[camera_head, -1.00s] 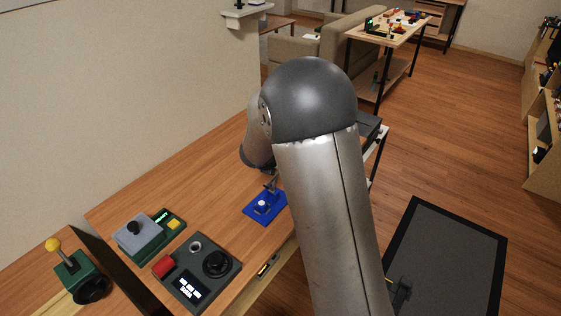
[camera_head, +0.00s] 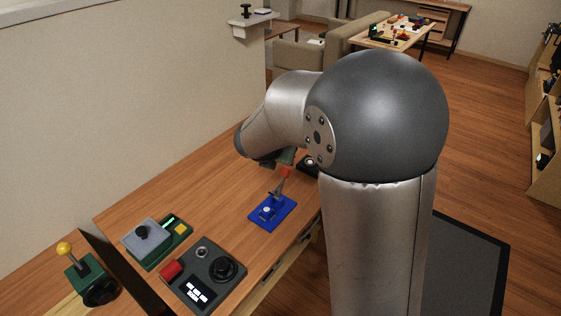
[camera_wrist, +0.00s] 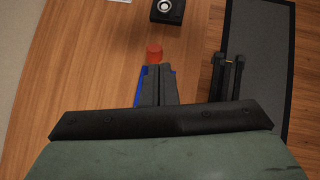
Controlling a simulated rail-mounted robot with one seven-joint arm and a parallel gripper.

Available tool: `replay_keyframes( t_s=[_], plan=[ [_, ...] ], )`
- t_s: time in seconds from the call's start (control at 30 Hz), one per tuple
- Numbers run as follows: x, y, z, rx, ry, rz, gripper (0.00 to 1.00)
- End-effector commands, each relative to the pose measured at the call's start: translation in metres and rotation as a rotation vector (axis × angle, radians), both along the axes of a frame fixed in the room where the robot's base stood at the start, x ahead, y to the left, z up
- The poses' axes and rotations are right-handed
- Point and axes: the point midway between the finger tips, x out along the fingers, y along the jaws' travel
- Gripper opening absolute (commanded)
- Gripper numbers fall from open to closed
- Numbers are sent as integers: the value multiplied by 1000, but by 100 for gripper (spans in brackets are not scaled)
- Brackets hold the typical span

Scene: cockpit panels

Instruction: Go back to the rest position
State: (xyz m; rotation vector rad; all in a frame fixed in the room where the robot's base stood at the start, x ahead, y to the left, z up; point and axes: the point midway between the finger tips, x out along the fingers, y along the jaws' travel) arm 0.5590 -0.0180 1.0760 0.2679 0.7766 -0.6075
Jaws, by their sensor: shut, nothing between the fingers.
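My gripper (camera_wrist: 155,72) is shut and empty in the wrist view, with its dark fingers side by side. A red knob (camera_wrist: 154,53) shows just past the fingertips, and a blue base (camera_wrist: 139,90) is partly hidden behind the fingers. In the head view the blue panel (camera_head: 263,216) lies on the wooden table, with a red knob (camera_head: 286,172) above it, close below my wrist. My fingers are hard to make out there, and I cannot tell whether they touch the knob.
A grey-green box (camera_head: 145,241) and a dark panel with a red button (camera_head: 172,270) lie at the front left. A yellow-knobbed lever (camera_head: 64,249) stands beyond a table gap. A black panel (camera_head: 309,160) lies past the blue one. A wall runs along the left.

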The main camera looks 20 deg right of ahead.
Motion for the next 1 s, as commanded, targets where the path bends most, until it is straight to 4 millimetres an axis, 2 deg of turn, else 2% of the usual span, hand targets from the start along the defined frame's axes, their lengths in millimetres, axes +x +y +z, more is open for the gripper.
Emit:
replay_keyframes(
  t_s=[0.13,0.67,0.77,0.87,1.0],
  plan=[
    [-3,1,10,0,0,0,0],
    [-8,-1,12,21,-7,-32,0],
    [-34,-12,16,138,-50,-216,0],
    [-88,-26,20,361,-129,-585,0],
    [-181,-28,15,699,-247,-1244,0]
  ],
)
